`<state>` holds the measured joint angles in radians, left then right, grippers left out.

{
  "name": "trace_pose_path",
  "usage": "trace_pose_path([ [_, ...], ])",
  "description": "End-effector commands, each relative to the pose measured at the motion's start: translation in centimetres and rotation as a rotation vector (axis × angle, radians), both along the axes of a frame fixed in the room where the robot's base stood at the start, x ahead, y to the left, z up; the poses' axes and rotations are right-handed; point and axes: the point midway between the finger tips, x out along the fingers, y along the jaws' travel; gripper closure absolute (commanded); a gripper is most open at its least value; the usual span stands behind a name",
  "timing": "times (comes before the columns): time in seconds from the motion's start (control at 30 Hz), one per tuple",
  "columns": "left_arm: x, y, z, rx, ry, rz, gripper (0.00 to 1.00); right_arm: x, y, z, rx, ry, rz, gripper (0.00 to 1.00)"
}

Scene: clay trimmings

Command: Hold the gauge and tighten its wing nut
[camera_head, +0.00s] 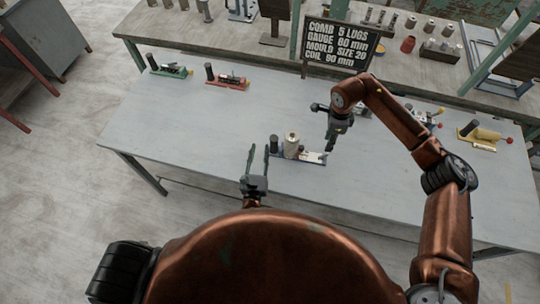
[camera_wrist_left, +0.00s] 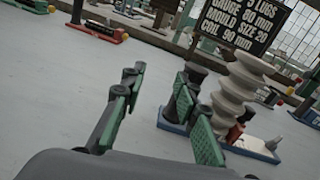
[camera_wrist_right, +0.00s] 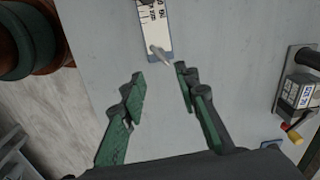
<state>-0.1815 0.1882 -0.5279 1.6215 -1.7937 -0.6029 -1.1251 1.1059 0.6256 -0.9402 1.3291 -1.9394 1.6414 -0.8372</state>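A gauge with a blue base (camera_head: 277,155) stands on the grey table, with a dark post at its left end and a pale ribbed column beside it. In the left wrist view its base (camera_wrist_left: 172,125) is partly hidden by a finger. Its white scale plate (camera_wrist_right: 152,30) reaches right; a small pale metal piece (camera_wrist_right: 160,55), perhaps the wing nut, stands near the plate's end. My left gripper (camera_head: 259,155) is open and empty, just left of the dark post.
A green-based (camera_head: 172,72) and a red-based device (camera_head: 228,83) stand at the back left, a yellow one (camera_head: 485,134) at the right.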

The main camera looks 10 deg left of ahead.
Motion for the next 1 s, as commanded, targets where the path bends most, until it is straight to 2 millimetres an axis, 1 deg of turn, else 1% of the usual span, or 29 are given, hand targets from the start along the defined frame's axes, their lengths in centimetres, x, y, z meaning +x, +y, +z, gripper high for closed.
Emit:
trace_pose_path([
  [0.03, -0.5, -1.3, 0.4, 0.022, -0.004, -0.024, 0.72, 0.0, 0.0, 0.0, 0.000, 0.000, 0.000, 0.71],
  [0.1, -1.0, -2.9, 0.7, 0.052, -0.009, -0.054, 0.72, 0.0, 0.0, 0.0, 0.000, 0.000, 0.000, 0.71],
  [0.23, -1.4, -4.4, 1.1, 0.083, -0.016, -0.085, 0.72, 0.0, 0.0, 0.0, 0.000, 0.000, 0.000, 0.71],
  [0.37, -0.5, -4.7, 1.2, 0.089, -0.018, -0.090, 0.72, 0.0, 0.0, 0.0, 0.000, 0.000, 0.000, 0.71],
  [0.6, 3.2, -4.7, 1.2, 0.088, -0.019, -0.089, 0.72, 0.0, 0.0, 0.0, 0.000, 0.000, 0.000, 0.71],
  [0.73, 4.9, -4.6, 1.2, 0.088, -0.019, -0.089, 0.72, 0.0, 0.0, 0.0, 0.000, 0.000, 0.000, 0.71],
  [0.9, 6.0, -4.6, 1.2, 0.088, -0.017, -0.089, 0.72, 0.0, 0.0, 0.0, 0.000, 0.000, 0.000, 0.71],
  [1.0, 6.2, -4.6, 1.1, 0.087, -0.017, -0.089, 0.72, 0.0, 0.0, 0.0, 0.000, 0.000, 0.000, 0.71],
])
